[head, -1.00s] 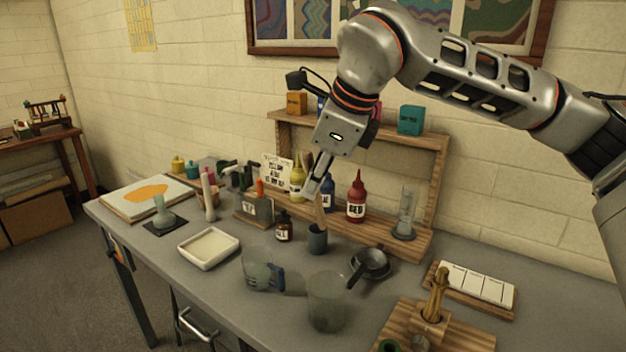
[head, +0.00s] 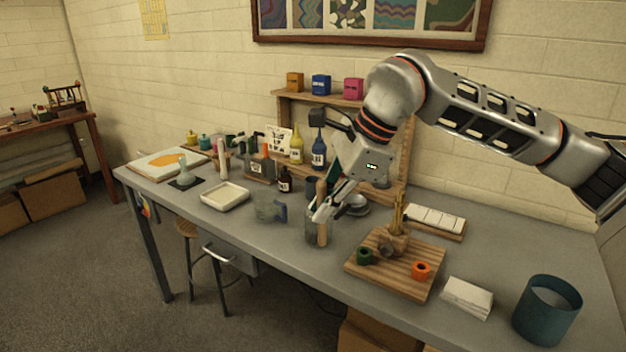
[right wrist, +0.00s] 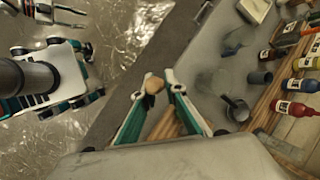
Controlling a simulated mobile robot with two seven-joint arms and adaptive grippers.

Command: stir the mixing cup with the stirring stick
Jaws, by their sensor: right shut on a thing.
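My right gripper (head: 327,207) is shut on the wooden stirring stick (head: 322,233), which stands nearly upright. The stick's lower part overlaps the clear mixing cup (head: 310,234) near the table's front edge. I cannot tell for sure whether its tip is inside the cup or in front of it. In the right wrist view the stick's end (right wrist: 153,85) shows between the fingertips (right wrist: 160,82), and the cup is not clear there. What seems to be my left gripper (right wrist: 75,18) is at the top left of that view, its fingers apart and empty, away from the table.
A small dark cup (head: 312,183) stands behind the mixing cup. A clear container (head: 268,208) is to its left, beside a white tray (head: 225,203). A wooden board (head: 392,285) with small coloured rings is close on the right. A teal bin (head: 546,312) stands further right.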

